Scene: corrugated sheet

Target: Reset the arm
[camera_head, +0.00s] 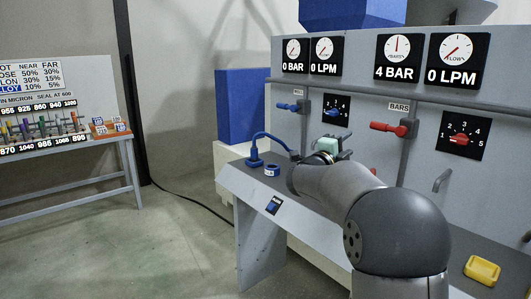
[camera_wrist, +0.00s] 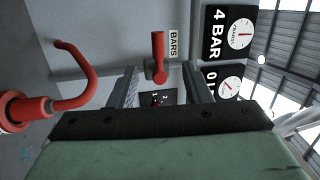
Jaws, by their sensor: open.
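My gripper shows in the wrist view (camera_wrist: 158,92) with its two dark fingers apart and nothing held between them. Its green body fills the bottom of that view. In the head view, my grey arm reaches over the bench to the left, and the greenish gripper body (camera_head: 333,145) is small and partly hidden behind the arm. The fingers point toward the panel, with a dark numbered dial plate (camera_wrist: 158,98) seen in the gap between them. A red lever (camera_wrist: 158,55) appears just above that gap in the wrist view.
A red hose with a coupling (camera_wrist: 25,108) is at the left of the wrist view. In the head view, a blue hose plug (camera_head: 254,158) and blue ring (camera_head: 272,170) lie on the bench (camera_head: 240,178). A yellow block (camera_head: 482,270) sits at right. A rack table (camera_head: 75,146) stands left across open floor.

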